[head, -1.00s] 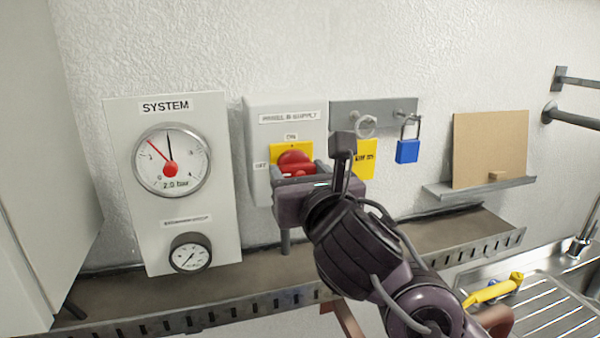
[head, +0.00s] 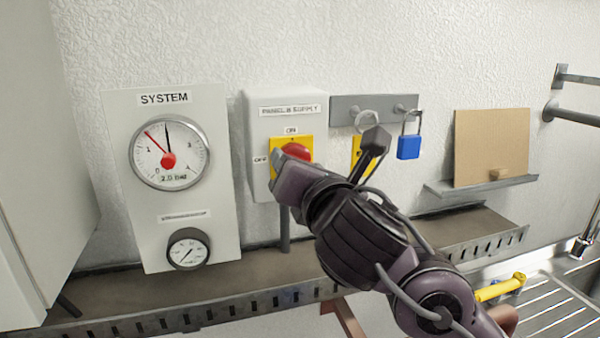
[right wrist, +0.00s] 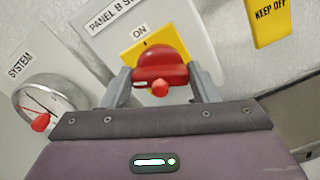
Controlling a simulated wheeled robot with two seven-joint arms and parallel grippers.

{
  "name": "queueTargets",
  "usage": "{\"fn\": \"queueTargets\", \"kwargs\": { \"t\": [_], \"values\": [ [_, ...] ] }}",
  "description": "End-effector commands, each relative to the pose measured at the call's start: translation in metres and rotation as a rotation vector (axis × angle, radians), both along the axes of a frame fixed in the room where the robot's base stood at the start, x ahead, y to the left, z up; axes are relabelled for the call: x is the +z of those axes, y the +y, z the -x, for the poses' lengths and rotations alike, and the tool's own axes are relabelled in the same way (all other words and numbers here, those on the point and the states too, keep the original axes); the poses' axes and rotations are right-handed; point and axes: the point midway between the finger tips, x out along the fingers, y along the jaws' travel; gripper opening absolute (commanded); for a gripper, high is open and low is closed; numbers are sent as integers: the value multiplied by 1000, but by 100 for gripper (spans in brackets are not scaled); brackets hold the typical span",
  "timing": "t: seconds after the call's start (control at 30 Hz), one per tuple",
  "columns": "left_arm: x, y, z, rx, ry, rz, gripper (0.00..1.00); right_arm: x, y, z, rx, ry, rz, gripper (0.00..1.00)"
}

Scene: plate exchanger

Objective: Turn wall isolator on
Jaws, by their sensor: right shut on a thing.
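The wall isolator (head: 258,111) is a pale box labelled PANEL B SUPPLY with a yellow plate (head: 277,146) and a red rotary knob (head: 297,152). ON is marked above the plate and OFF to its left. My right gripper (head: 291,163) is at the knob, rolled so its body tilts in the head view and hides the knob's lower part. In the right wrist view the red knob (right wrist: 160,68) sits between the two grey fingers (right wrist: 160,88), which are shut on it. The box looks tilted relative to the gripper there. My left gripper is not in view.
A SYSTEM gauge panel (head: 208,235) stands left of the isolator. To the right are a grey hook plate (head: 345,108), a blue padlock (head: 409,147), and a partly hidden yellow tag (head: 358,150). A slotted tray (head: 200,308) runs below.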

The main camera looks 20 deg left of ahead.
Motion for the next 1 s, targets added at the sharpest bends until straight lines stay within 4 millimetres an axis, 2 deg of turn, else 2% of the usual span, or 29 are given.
{"fn": "queueTargets", "kwargs": {
  "t": [1.0],
  "values": [
    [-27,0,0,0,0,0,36,-3,-1,-1,-1,519,-766,32]
  ]
}}
